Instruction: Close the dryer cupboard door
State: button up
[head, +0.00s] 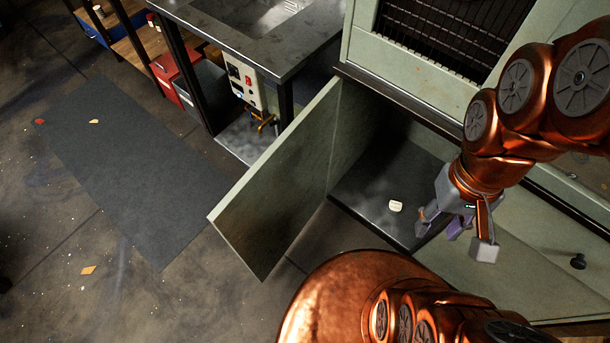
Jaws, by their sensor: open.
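A metal-topped bench (255,45) with a control box (243,86) stands behind the open door. A red box (170,75) and a grey box sit under it. A dark mat (130,170) lies on the floor at left. The floor left of the door is mostly clear, with small scraps.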

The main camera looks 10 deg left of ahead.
aim_at(263, 214)
jog(key=z, duration=2.4)
jog(key=k, duration=2.45)
jog(key=u, duration=1.45)
jog(key=i, duration=0.5)
jog(key=z, duration=0.15)
jog(key=k, duration=0.55)
jog(key=u, duration=1.75)
